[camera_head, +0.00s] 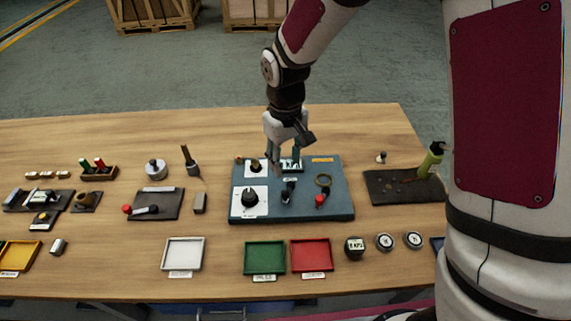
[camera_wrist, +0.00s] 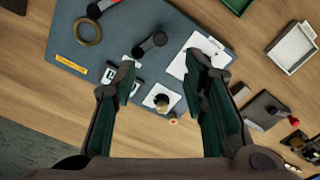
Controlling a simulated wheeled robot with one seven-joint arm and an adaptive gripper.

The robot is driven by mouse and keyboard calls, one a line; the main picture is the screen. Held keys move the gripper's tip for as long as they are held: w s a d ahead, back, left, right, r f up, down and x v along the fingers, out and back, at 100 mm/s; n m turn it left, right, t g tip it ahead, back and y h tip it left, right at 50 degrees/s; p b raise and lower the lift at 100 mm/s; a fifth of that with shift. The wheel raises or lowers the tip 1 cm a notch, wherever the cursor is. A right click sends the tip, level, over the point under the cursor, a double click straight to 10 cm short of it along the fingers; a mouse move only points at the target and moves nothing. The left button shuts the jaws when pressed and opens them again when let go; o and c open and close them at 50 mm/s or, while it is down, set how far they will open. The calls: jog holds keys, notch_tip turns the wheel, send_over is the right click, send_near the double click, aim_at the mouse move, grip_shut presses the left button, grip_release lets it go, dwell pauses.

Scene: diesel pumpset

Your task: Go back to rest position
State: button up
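My gripper (camera_head: 287,160) hangs over the back part of the blue-grey control panel (camera_head: 300,209) in the head view. In the wrist view my gripper (camera_wrist: 163,90) is open, with its two green-lined fingers wide apart and nothing held between them. A small brass-coloured knob on a white plate (camera_wrist: 161,98) shows between the fingers, below them and apart from them. The panel (camera_wrist: 120,50) also carries dark levers, a brass ring (camera_wrist: 88,31) and a black dial (camera_head: 249,198).
The wooden table (camera_head: 215,273) holds a white tray (camera_head: 183,255), a green tray (camera_head: 265,258) and a red tray (camera_head: 311,256) along the front. A dark board with a green bottle (camera_head: 431,160) stands at right. Left of the panel are several tools and blocks. Crates (camera_head: 153,14) stand behind on the floor.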

dwell(0.4)
jog(key=s+d+r+m+t, duration=0.1)
jog(key=s+d+r, duration=0.1)
jog(key=d+r, duration=0.5)
jog(key=s+d+r+m+t, duration=0.2)
jog(key=s+d+r, duration=0.2)
jog(key=s+r, duration=0.4)
jog(key=s+d+r+m+t+b, duration=0.1)
jog(key=s+d+r+m+t, duration=0.1)
jog(key=s+r, duration=0.6)
jog(key=shift+s+d+m+t, duration=0.3)
jog(key=shift+s+d+m, duration=0.25)
jog(key=shift+d, duration=0.35)
